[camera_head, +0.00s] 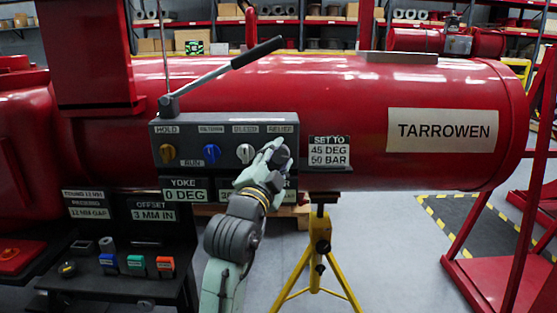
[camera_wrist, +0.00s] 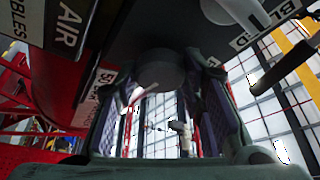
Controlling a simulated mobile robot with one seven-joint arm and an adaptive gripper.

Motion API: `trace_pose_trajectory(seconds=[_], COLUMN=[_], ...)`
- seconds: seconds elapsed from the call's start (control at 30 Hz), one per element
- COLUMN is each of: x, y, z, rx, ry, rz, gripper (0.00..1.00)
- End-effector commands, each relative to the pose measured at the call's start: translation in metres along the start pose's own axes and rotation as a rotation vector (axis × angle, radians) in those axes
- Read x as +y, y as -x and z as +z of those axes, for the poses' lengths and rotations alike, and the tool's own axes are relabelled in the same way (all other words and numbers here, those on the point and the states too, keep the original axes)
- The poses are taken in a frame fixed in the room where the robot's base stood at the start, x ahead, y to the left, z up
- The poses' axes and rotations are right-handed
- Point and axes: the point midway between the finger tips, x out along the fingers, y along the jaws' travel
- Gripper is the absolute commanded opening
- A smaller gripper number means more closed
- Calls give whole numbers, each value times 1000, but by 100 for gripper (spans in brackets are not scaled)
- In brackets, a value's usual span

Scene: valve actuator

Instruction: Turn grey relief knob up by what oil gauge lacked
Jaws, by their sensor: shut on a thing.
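The dark grey control box (camera_head: 228,130) on the red cylinder carries a row of knobs. My gripper (camera_head: 275,160) covers the rightmost knob, below a label that seems to read RELIEF. In the wrist view a dark grey round knob (camera_wrist: 160,72) sits between the two fingers of my gripper (camera_wrist: 162,105), which is shut on it. Its pointer and setting are hidden. A display under the box reads YOKE 0 DEG; the display beside it is mostly hidden by my arm. A plate (camera_head: 329,151) reads SET TO 45 DEG 50 BAR. I cannot make out an oil gauge.
A long lever (camera_head: 230,70) rises above the box. A yellow stand (camera_head: 319,235) supports the cylinder.

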Motion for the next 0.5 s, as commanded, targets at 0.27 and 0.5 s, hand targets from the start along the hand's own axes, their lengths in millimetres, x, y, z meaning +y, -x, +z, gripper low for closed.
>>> trace_pose_trajectory(seconds=[0.27,0.5], x=[0,0], y=[0,0], z=[1,0], rx=[-2,-1], ry=[1,1], rz=[0,0], gripper=[38,54])
